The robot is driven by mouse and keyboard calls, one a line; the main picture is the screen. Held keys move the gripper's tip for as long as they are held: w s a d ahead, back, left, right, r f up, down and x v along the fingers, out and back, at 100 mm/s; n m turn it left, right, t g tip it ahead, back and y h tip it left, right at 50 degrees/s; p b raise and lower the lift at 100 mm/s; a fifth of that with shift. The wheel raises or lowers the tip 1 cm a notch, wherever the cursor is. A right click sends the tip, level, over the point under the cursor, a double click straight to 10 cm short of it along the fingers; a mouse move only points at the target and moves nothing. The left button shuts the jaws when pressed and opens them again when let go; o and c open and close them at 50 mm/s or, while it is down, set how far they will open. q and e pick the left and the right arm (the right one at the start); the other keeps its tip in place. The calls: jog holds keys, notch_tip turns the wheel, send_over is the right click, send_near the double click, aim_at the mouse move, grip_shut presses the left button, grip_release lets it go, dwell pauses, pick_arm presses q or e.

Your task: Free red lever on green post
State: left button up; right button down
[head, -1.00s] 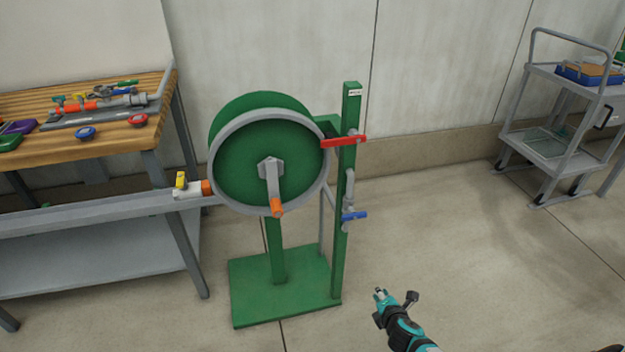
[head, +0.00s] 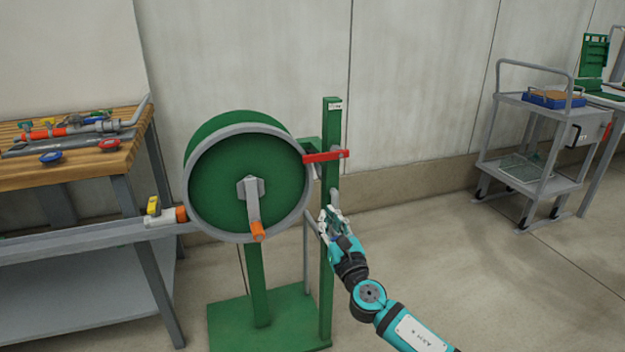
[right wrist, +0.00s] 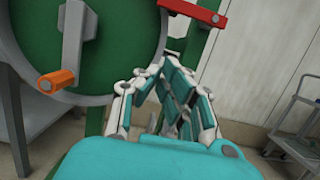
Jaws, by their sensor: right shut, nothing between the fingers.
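The red lever (head: 325,156) lies roughly level across the upper part of the green post (head: 331,120), beside the hose reel. It also shows at the top of the right wrist view (right wrist: 194,11). My right gripper (head: 332,212) is shut and empty, in front of the post below the red lever and apart from it. In the right wrist view its fingers (right wrist: 166,66) meet at the tips, pointing up toward the lever. The blue lever lower on the post is hidden behind my gripper. My left gripper is not in view.
The green reel (head: 245,180) has a grey crank with an orange handle (head: 257,231) left of the post. A wooden bench (head: 85,165) with fittings stands at left. A grey cart (head: 525,120) stands at right. The floor between post and cart is clear.

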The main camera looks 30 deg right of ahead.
aim_at(324, 154)
pick_arm(q)
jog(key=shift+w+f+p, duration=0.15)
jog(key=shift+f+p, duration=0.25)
jog(key=shift+p, duration=0.15)
pick_arm(e)
jog(key=w+d+r, duration=0.2)
jog(key=w+r, duration=0.4)
jog(key=w, duration=0.3)
jog(key=shift+w+d+r, duration=0.15)
jog(key=shift+w, duration=0.1)
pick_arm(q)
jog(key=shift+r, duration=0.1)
pick_arm(e)
jog(key=shift+w+r, duration=0.1)
jog(key=shift+w, duration=0.05)
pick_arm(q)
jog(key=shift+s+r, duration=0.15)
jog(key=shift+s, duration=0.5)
pick_arm(e)
jog(key=shift+a+r+m, duration=0.2)
jog(key=shift+m, duration=0.5)
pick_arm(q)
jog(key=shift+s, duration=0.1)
